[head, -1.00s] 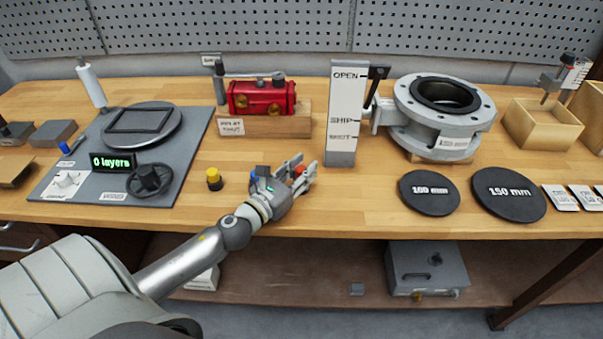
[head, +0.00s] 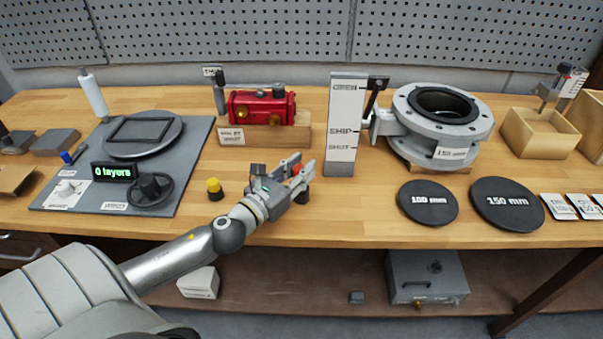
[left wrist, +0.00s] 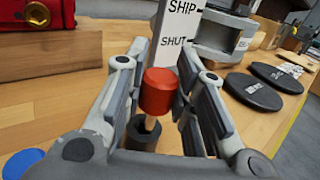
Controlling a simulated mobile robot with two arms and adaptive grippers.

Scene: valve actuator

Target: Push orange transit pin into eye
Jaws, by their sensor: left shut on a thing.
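The orange-red pin (left wrist: 160,92) is held by its thick head between the fingers of my left gripper (left wrist: 160,85). Its thin shaft shows below the head, above a black holder (left wrist: 140,135); I cannot tell whether its tip is inside. In the head view the pin head (head: 297,169) shows between the fingers of my left gripper (head: 297,168), with the black holder (head: 302,196) below on the table. The white OPEN/SHIP/SHUT plate (head: 342,125) stands to the right, with a dark lever (head: 376,92) beside it. The eye cannot be made out. My right gripper is out of view.
The flanged valve (head: 445,115) stands right of the plate. The red actuator (head: 262,105) sits on a wooden block behind my gripper. A yellow-capped black piece (head: 214,188) is to the left. Two black discs (head: 428,202) (head: 508,203) lie front right. The table between gripper and plate is clear.

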